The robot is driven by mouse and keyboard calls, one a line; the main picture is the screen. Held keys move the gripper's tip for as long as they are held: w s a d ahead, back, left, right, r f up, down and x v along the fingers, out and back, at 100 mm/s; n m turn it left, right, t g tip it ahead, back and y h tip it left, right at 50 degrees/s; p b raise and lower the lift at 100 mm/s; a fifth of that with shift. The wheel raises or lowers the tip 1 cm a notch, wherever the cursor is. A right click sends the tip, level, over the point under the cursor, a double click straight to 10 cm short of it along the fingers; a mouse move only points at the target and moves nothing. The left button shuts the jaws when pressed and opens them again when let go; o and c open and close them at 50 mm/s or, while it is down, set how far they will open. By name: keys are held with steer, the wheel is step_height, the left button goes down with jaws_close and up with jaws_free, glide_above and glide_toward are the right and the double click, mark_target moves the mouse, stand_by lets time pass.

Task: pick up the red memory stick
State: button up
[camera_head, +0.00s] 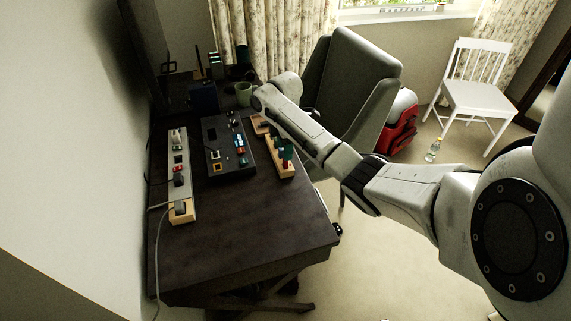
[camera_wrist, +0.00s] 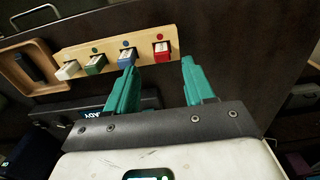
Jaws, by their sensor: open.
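The red memory stick (camera_wrist: 161,51) stands in a pale wooden holder (camera_wrist: 105,52), at the end of a row with blue (camera_wrist: 127,56), green (camera_wrist: 96,63) and white (camera_wrist: 67,70) sticks, each below a coloured dot. My gripper (camera_wrist: 159,67) is open, with its two green fingers apart and nothing between them. In the wrist view the red stick shows beyond the gap between the fingertips; the left finger overlaps the area by the blue stick.
A power strip (camera_head: 180,158) with plugs and a dark control box (camera_head: 225,145) lie left of the holder. A grey chair (camera_head: 352,85) and red suitcase (camera_head: 400,127) are beyond the desk. The desk's near part is clear.

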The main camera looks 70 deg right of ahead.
mark_target(285, 165)
steer(key=shift+s+a+f, duration=0.1)
steer(key=shift+f, duration=2.65)
jaws_close()
